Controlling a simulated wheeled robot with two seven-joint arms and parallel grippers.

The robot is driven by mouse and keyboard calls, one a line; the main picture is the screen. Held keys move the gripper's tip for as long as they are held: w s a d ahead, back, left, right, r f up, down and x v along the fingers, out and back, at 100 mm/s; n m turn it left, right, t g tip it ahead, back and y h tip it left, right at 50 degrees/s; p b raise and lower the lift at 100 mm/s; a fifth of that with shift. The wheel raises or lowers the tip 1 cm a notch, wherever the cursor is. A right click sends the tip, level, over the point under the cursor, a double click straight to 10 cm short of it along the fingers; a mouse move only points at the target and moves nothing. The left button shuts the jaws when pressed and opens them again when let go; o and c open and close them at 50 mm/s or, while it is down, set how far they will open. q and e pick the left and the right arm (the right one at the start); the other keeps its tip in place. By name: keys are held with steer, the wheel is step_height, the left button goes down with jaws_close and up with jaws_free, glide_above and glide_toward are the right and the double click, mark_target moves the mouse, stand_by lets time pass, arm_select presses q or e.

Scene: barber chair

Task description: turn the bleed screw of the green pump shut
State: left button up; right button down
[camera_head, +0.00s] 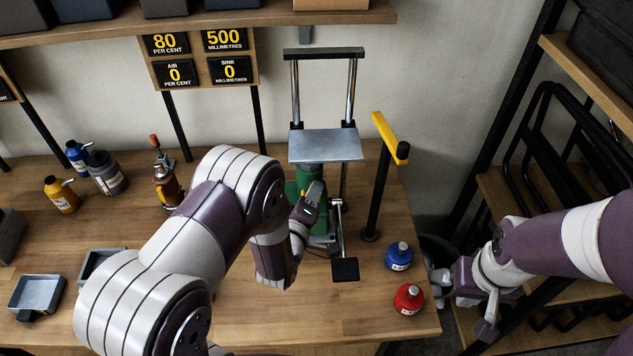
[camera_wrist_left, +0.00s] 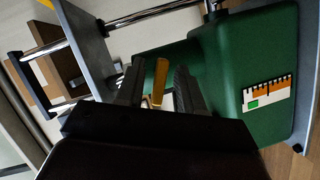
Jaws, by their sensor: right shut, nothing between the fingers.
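The green pump (camera_head: 291,190) stands on the bench under a grey metal plate (camera_head: 327,146), partly hidden behind my left arm. In the left wrist view its green body (camera_wrist_left: 254,55) fills the right side, with a white and orange gauge label (camera_wrist_left: 267,92). A brass bleed screw (camera_wrist_left: 159,80) shows between the fingertips of my left gripper (camera_wrist_left: 157,88). In the head view my left gripper (camera_head: 312,197) is at the pump's front. My right gripper (camera_head: 488,325) is shut and empty, off the bench's right side.
A yellow-topped black post (camera_head: 376,195) stands right of the pump, with a blue bottle (camera_head: 399,256) and a red bottle (camera_head: 408,299) near the bench's right edge. A black pedal (camera_head: 344,269) juts out in front. Bottles and trays (camera_head: 36,292) are at left.

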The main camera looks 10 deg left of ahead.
arm_select(q)
steer(key=shift+w+f, duration=0.2)
steer(key=shift+w, duration=0.25)
steer(key=shift+s+d+r, duration=0.15)
steer(key=shift+s+r, duration=0.05)
steer(key=shift+s, duration=0.1)
steer(key=shift+c, duration=1)
steer(key=shift+s, duration=0.1)
jaws_close()
arm_select(e)
steer(key=shift+d, duration=0.1)
arm_select(q)
steer(key=shift+r, duration=0.15)
steer(key=shift+m+g+y, duration=0.3)
steer(key=shift+m, duration=0.6)
steer(key=m+g+y, duration=0.1)
steer(key=m, duration=0.2)
steer(key=shift+y+p, duration=0.35)
steer(key=shift+y, duration=0.05)
steer(key=m+g+y+p, duration=0.1)
steer(key=m+y, duration=0.1)
steer(key=m, duration=0.2)
arm_select(e)
steer(key=shift+r, duration=0.8)
arm_select(q)
steer(key=shift+y, duration=0.3)
